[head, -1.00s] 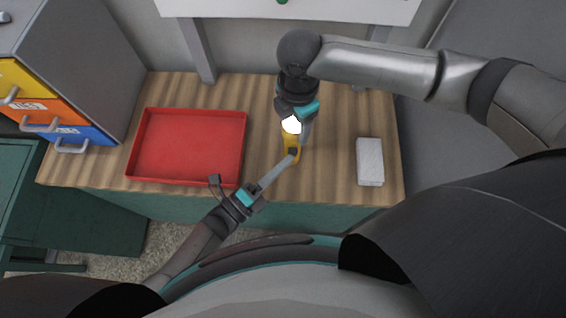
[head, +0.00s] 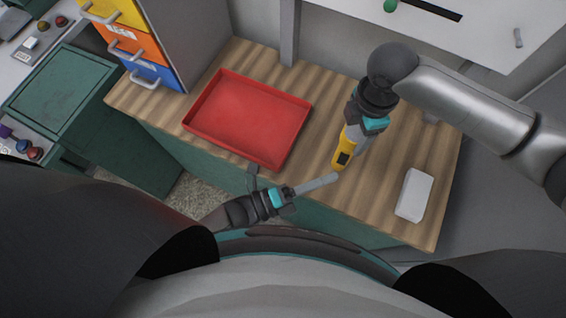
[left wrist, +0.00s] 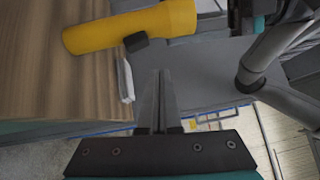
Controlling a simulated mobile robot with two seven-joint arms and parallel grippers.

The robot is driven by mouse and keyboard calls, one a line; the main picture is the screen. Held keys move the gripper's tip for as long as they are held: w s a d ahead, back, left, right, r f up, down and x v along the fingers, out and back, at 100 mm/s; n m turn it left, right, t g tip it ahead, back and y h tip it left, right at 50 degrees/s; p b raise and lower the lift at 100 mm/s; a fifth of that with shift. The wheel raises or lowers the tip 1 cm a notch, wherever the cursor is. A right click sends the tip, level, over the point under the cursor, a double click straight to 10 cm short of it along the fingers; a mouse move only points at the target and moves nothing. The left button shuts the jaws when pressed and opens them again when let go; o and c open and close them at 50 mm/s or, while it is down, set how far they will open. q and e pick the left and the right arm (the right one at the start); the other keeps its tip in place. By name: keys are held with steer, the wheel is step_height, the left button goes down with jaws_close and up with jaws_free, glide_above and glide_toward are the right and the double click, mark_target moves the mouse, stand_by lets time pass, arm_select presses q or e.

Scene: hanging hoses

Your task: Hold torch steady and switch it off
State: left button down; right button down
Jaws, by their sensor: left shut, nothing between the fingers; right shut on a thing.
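The yellow torch (head: 342,158) is held over the wooden bench in the head view, tilted, with a dark switch on its side. My right gripper (head: 354,136) is shut on its upper part and hides some of it. I see no glow on the torch; its lens is not clearly in view. My left gripper (head: 334,178) is shut and empty, its fingertips just below the torch's lower end. In the left wrist view the torch (left wrist: 100,33) lies across the top with its black switch (left wrist: 136,41), beyond and apart from the shut left fingers (left wrist: 160,75).
A red tray (head: 250,115) lies on the bench left of the torch. A white block (head: 414,195) lies to the right near the front edge. A drawer cabinet (head: 145,45) stands at the back left. Bare wood shows between tray and block.

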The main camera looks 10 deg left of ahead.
arm_select(q)
steer(key=s+a+r, duration=0.1)
steer(key=s+a, duration=0.3)
steer(key=a, duration=0.4)
steer(key=shift+s+a+r, duration=0.25)
steer(key=shift+s+r, duration=0.05)
steer(key=shift+s, duration=0.05)
arm_select(e)
jaws_free()
steer(key=shift+r, duration=0.1)
